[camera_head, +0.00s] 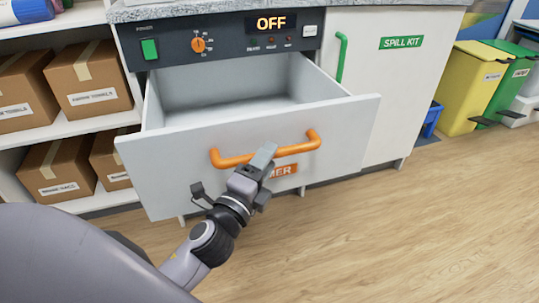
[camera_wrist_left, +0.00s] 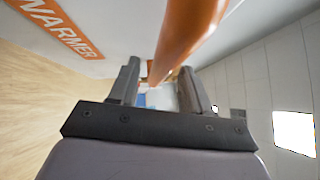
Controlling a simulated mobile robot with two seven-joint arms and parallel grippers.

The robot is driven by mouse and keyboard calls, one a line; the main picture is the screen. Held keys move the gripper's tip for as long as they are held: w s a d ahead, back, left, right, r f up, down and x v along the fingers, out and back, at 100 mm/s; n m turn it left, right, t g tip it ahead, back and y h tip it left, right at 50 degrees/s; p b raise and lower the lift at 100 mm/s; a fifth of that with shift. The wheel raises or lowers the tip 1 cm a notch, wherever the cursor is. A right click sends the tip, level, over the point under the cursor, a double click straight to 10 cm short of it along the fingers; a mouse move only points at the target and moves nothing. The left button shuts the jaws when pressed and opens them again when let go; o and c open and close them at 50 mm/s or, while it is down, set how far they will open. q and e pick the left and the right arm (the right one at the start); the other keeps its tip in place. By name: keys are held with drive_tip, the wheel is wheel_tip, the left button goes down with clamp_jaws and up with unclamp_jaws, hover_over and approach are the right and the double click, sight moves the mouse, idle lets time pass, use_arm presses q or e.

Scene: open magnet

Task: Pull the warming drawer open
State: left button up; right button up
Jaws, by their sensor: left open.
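The warming drawer (camera_head: 165,180) stands pulled out from its cabinet, and its empty-looking inside shows. An orange bar handle (camera_head: 297,148) runs across its white front, above a partly hidden orange label. My left gripper (camera_head: 262,160) is at the handle, a little right of its middle. In the left wrist view the orange handle (camera_wrist_left: 188,35) passes over and between the two fingers of the open gripper (camera_wrist_left: 157,88). Whether a finger touches the bar, I cannot tell. My right gripper is in neither view.
The control panel (camera_head: 225,40) above the drawer reads OFF. A spill kit cupboard (camera_head: 385,85) with a green handle stands to the right. Shelves with cardboard boxes (camera_head: 88,78) are on the left, and a yellow bin (camera_head: 470,90) is at far right. The wooden floor (camera_head: 430,220) in front is clear.

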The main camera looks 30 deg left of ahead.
use_arm(q)
drive_tip(key=shift+s+d+f, duration=0.1)
drive_tip(key=shift+s+f, duration=0.05)
drive_tip(key=shift+s, duration=1.05)
drive_tip(key=shift+s+d+f, duration=0.1)
drive_tip(key=shift+s+f, duration=0.05)
drive_tip(key=shift+s, duration=1.05)
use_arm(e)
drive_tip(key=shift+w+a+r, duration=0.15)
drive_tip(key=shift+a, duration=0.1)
